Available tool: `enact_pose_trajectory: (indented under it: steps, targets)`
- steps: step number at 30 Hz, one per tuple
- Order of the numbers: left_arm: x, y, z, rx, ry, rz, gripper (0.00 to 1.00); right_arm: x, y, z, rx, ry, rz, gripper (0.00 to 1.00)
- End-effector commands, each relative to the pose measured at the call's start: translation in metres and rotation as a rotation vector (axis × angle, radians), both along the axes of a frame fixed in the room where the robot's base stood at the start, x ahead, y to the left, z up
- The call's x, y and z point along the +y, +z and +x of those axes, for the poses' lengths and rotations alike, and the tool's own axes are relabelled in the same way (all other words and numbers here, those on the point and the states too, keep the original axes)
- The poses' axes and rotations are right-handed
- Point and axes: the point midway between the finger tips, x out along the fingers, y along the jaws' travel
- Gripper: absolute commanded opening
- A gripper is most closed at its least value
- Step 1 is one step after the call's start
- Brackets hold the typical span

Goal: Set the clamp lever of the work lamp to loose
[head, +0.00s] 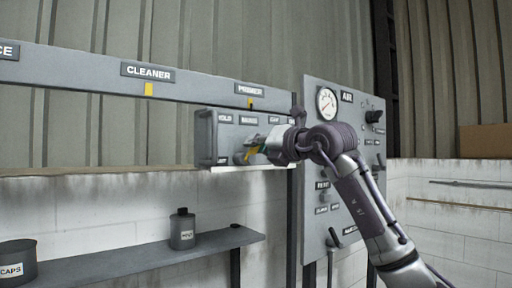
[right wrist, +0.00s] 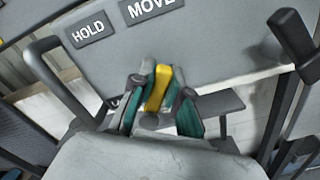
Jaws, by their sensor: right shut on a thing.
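My right gripper (head: 258,149) is in front of a grey box (head: 207,140) that hangs below the long rail. In the right wrist view its teal-padded fingers (right wrist: 158,108) are closed around a yellow handle piece (right wrist: 157,86), just under the labels HOLD (right wrist: 88,30) and MOVE (right wrist: 148,8). The yellow piece shows partly beside the gripper in the head view. The gripper hides most of its lower end and pivot. No LOOSE label is readable, and I cannot tell which part is the work lamp. My left gripper is not in view.
A dark bar handle (right wrist: 292,35) stands out right of the gripper in the wrist view. An AIR panel (head: 348,112) with a gauge (head: 327,103) and knobs stands right of the box. A shelf (head: 150,252) below holds a dark bottle (head: 182,230) and a CAPS tin (head: 17,262).

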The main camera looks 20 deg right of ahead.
Motion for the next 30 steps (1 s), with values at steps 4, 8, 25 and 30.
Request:
enact_pose_trajectory:
  steps: [4,8,25,30]
  targets:
    - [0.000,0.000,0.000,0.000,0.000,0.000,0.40,0.000,0.001,0.000,0.000,0.000,0.004,0.00]
    - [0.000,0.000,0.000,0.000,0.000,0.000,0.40,-0.001,0.001,0.000,0.000,0.000,0.003,0.30]
    - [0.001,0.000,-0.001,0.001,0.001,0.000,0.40,-0.009,0.000,-0.020,-0.002,-0.002,0.001,0.42]
    - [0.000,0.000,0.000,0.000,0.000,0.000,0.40,-0.022,0.000,-0.054,-0.003,-0.003,-0.001,0.42]
